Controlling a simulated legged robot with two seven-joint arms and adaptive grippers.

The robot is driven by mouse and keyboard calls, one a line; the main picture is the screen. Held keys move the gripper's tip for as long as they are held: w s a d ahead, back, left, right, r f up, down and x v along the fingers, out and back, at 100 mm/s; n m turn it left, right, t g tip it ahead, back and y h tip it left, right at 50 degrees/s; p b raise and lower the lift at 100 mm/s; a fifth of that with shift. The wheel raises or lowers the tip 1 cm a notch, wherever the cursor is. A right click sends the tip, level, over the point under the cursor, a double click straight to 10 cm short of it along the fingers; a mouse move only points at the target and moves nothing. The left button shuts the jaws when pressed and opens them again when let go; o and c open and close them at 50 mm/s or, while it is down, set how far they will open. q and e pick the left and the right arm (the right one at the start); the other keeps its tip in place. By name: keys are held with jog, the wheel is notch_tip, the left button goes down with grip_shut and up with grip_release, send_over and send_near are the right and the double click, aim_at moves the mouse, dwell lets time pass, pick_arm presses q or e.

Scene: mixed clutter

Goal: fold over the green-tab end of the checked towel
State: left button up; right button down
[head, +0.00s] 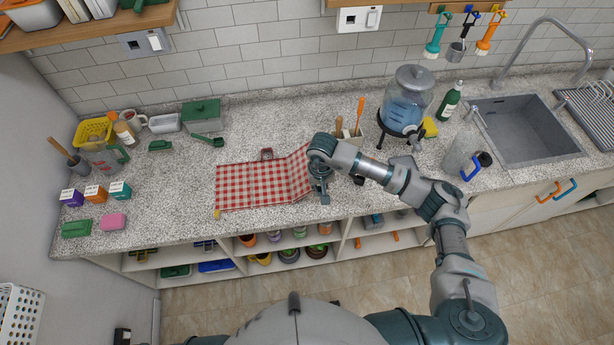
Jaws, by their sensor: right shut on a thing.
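The red and white checked towel (262,184) lies on the speckled counter, flat over most of its left and middle part. Its right end is raised at the far corner, beside my right gripper (322,194). My right gripper is shut on the towel's right end. A small yellowish tab shows at the towel's near left corner, and a reddish piece shows at its far edge. I cannot make out a green tab; the gripper and wrist cover part of the right end. My left gripper is not in view.
A blue-filled drink dispenser (404,101) and a utensil holder stand behind my right arm. A clear jug (460,157) stands right of it, before the sink (522,130). A green box (201,114) stands at the back.

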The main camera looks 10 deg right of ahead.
jog(key=shift+a, duration=0.1)
jog(key=shift+a+r, duration=0.95)
jog(key=shift+a, duration=0.25)
jog(key=a, duration=0.1)
jog(key=a+r+b, duration=0.1)
jog(key=shift+a+r, duration=0.15)
jog(key=shift+a, duration=0.15)
jog(key=shift+a+r+b, duration=0.15)
jog(key=shift+a+b, duration=0.15)
jog(key=shift+a, duration=0.45)
jog(key=shift+a+r+b, duration=0.1)
jog(key=shift+a+b, duration=0.2)
jog(key=shift+a, duration=0.4)
